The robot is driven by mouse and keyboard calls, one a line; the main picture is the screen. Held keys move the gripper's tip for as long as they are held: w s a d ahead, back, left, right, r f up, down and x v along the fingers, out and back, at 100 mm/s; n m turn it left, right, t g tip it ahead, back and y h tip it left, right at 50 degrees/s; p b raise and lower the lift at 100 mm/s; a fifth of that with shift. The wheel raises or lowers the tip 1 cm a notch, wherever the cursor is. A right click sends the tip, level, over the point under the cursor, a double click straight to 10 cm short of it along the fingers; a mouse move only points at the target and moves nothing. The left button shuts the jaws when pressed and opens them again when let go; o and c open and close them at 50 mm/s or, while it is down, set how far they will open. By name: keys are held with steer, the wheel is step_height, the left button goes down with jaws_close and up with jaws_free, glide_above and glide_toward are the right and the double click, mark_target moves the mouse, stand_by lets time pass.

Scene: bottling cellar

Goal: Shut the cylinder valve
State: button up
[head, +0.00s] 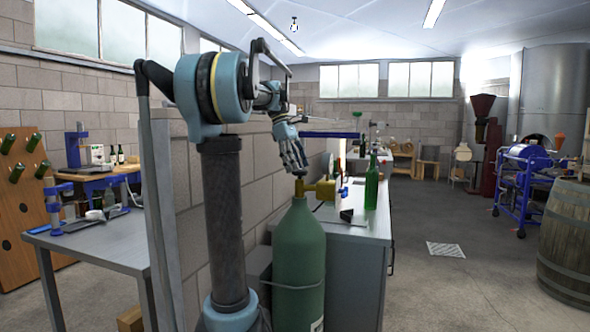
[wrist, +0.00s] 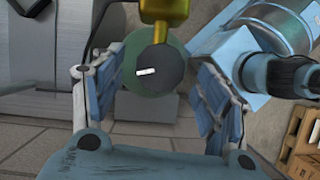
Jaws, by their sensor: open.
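The gas cylinder (head: 298,265) is a tall green bottle standing upright in front of the metal counter. Its valve handwheel (wrist: 160,72) is a dark round knob with a white mark, seen from above in the wrist view. A brass valve fitting (head: 322,190) reaches out to the right of the cylinder's top; it also shows at the top of the wrist view (wrist: 164,14). My gripper (head: 298,171) is just above the handwheel, pointing down. In the wrist view its blue-padded fingers are open on either side of the handwheel, with gaps visible on both sides.
A green glass bottle (head: 371,183) stands on the metal counter (head: 345,232), right of the fitting. A block wall (head: 235,190) runs behind my arm. A grey table (head: 105,240) with tools is at the left. A wooden barrel (head: 568,245) stands far right; the floor between is mostly clear.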

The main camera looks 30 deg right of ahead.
steer(key=shift+s+d+f, duration=0.1)
steer(key=shift+s+f, duration=0.1)
steer(key=shift+f, duration=0.35)
steer(key=c, duration=1.1)
steer(key=shift+o, duration=0.2)
steer(key=shift+m, duration=0.3)
steer(key=m, duration=0.1)
steer(key=m+y, duration=0.1)
steer(key=m, duration=0.1)
steer(key=shift+w+d+m+g, duration=0.1)
steer(key=shift+d+m+g, duration=0.1)
steer(key=shift+m+g, duration=0.1)
steer(key=m+y, duration=0.2)
steer(key=m, duration=0.1)
steer(key=shift+d+m, duration=0.15)
steer(key=shift+m, duration=0.15)
steer(key=m+y, duration=0.1)
steer(key=m, duration=0.2)
steer(key=shift+d+m, duration=0.1)
steer(key=shift+m, duration=0.2)
steer(key=shift+d+m+t+y, duration=0.1)
steer(key=shift+m+t+y, duration=0.55)
steer(key=shift+m, duration=1.25)
